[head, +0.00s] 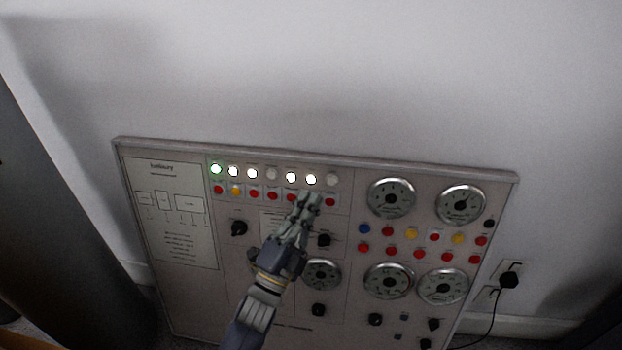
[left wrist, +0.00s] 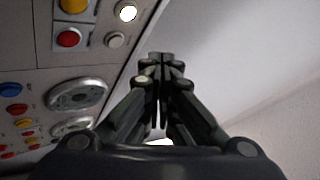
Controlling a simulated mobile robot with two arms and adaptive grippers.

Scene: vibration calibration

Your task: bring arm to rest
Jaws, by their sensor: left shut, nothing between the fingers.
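My left gripper (head: 308,203) is shut and empty. In the head view its fingertips are in front of the control panel (head: 190,285), over the right end of the row of red buttons. I cannot tell whether they touch it. The left wrist view shows the closed fingers (left wrist: 160,62) pointing away along the panel (left wrist: 25,75), with pale wall behind the tips. The arm comes up from the bottom middle of the head view and hides part of the panel's lower middle. My right gripper is not in view.
The panel has lit lamps (head: 233,171), a red button (head: 253,194), dials (head: 391,198) and a black knob (head: 238,228). A plug in a wall socket (head: 509,279) with a cable is at the lower right. The white wall (head: 350,80) above the panel is bare.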

